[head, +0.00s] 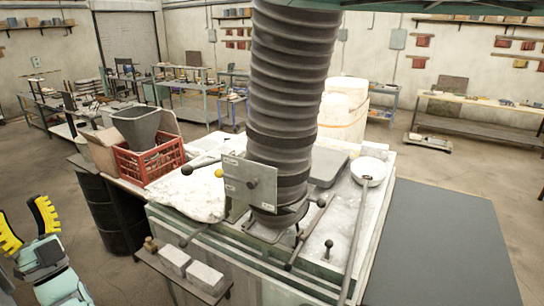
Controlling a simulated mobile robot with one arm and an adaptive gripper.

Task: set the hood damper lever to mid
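A flat grey hood damper plate (262,176) with small pale labels is mounted on the front of the thick dark ribbed duct (290,90). A dark round knob or pivot (252,184) shows on its face. A yellow ball (219,173) shows at the plate's left edge, and a rod with a black ball end (187,170) sticks out further left. I cannot tell which is the damper lever's handle, and the labels are too small to read. My gripper (18,212), with yellow fingers, is open and empty at the lower left, well apart from the plate.
A furnace-like bench top (330,240) surrounds the duct's foot, with a long-handled ladle (370,172) on its right. A red crate (150,160) stands left above a dark drum (103,210). A shelf with pale blocks (205,275) juts out in front. Floor between gripper and bench looks clear.

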